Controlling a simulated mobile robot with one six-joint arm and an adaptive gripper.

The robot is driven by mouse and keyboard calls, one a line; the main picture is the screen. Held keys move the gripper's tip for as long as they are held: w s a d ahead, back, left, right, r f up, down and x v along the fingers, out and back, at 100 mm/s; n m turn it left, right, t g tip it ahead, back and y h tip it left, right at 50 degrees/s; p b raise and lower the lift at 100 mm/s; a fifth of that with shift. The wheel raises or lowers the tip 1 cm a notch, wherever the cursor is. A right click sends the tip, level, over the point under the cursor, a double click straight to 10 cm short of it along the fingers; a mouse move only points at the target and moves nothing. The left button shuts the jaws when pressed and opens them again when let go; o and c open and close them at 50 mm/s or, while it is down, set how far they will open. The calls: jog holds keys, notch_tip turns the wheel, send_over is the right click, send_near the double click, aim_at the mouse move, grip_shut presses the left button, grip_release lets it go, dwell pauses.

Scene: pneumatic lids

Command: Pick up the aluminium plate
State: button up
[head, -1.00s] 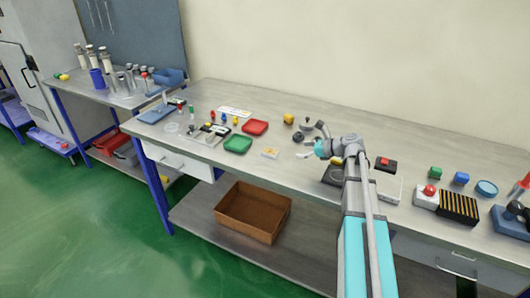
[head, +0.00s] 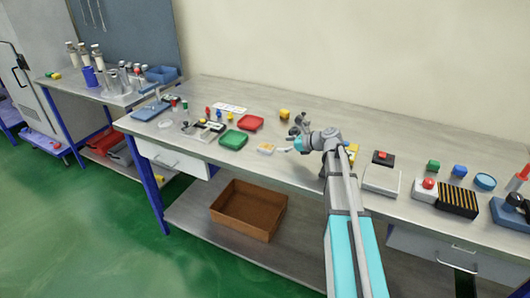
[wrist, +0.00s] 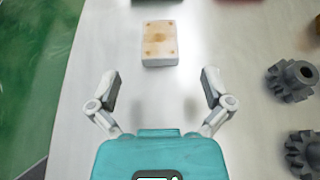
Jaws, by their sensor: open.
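A small pale rectangular piece (head: 267,149) with a tan, spotted top lies flat on the workbench; I take it for the aluminium plate, though its material is not clear. In the wrist view the piece (wrist: 160,44) lies ahead of my gripper, roughly centred between the fingers and beyond their tips. My gripper (wrist: 160,84) is open and empty, its fingers spread wider than the piece. In the head view my gripper (head: 291,149) is low over the bench, just right of the piece. No contact shows.
Dark gears (wrist: 291,80) lie right of my gripper. A green tray (head: 233,140) and a red tray (head: 250,123) stand left of and behind the piece. The bench edge is in front. Bare bench surrounds the piece.

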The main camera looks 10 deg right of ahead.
aim_at(265, 146)
jog(key=shift+b+x, duration=0.3)
jog(key=shift+x, duration=0.95)
jog(key=shift+b+x, duration=1)
jog(key=shift+x, duration=1.6)
jog(key=c, duration=1.2)
jog(key=shift+c, duration=0.2)
